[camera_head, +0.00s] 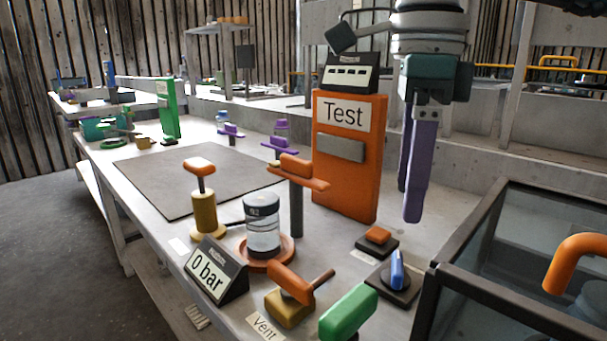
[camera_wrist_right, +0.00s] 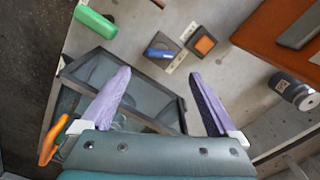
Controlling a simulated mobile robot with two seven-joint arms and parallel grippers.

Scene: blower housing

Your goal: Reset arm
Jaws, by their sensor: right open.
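My right gripper (camera_head: 412,205) hangs at the upper right in the head view, fingers pointing down, in the air right of the orange Test panel (camera_head: 345,190). In the right wrist view my right gripper (camera_wrist_right: 155,100) shows its two purple fingers spread wide apart with nothing between them. Beyond the fingers are the glass-sided box (camera_wrist_right: 150,98), a blue switch (camera_wrist_right: 160,53) and an orange button (camera_wrist_right: 205,45). No part of my left gripper shows in either view.
The workbench (camera_head: 225,165) carries a 0 bar display (camera_head: 215,270), a canister (camera_head: 262,225), a yellow pump (camera_head: 204,210), a vent valve (camera_head: 290,300) and a green handle (camera_head: 348,312). An orange handle (camera_head: 578,255) stands at the right box (camera_head: 510,260). The dark mat (camera_head: 200,180) is clear.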

